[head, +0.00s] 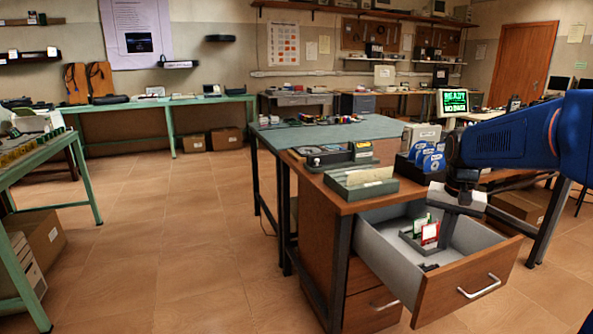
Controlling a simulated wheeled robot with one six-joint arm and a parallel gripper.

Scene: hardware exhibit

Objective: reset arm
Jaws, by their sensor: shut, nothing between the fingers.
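My blue arm (512,135) reaches in from the right. My gripper (443,238) points down over the open drawer (482,285) of the wooden desk. Its fingers are shut, with nothing seen between them. A small grey holder (410,240) in the drawer carries a green-edged card (421,225) and a red-edged card (430,233). The gripper is close beside the red-edged card in the picture; I cannot tell whether they touch. A small dark item (429,267) lies on the drawer floor near the front.
A green bench (30,150) stands at the left. The tiled floor (185,230) between bench and desk is clear.

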